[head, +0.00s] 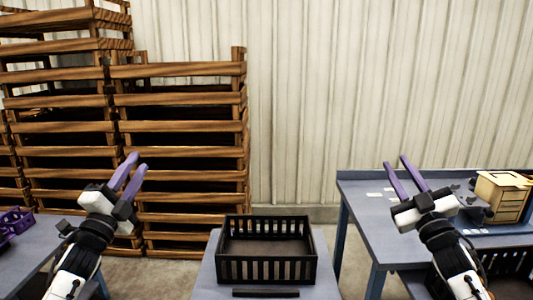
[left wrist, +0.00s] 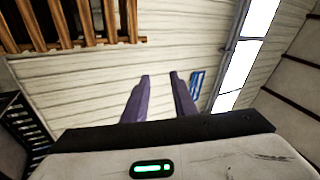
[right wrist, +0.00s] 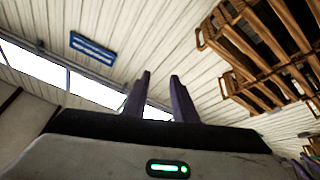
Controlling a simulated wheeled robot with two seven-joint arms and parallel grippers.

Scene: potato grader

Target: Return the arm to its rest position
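My left gripper (head: 132,172) is raised at the left of the head view, in front of the wooden crates. Its two purple fingers are apart with nothing between them, as the left wrist view (left wrist: 158,82) also shows. My right gripper (head: 398,167) is raised at the right, in front of the right table's left part. Its purple fingers are apart and empty, also in the right wrist view (right wrist: 160,82). Both grippers point up and away from me, and neither appears to touch anything.
A black slatted crate (head: 268,270) stands on a grey-blue stand (head: 208,280) in the middle and looks empty. Stacked wooden crates (head: 180,127) fill the back left. The right table (head: 355,195) bears a small wooden drawer box (head: 505,200). A purple basket (head: 15,221) sits at the left edge.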

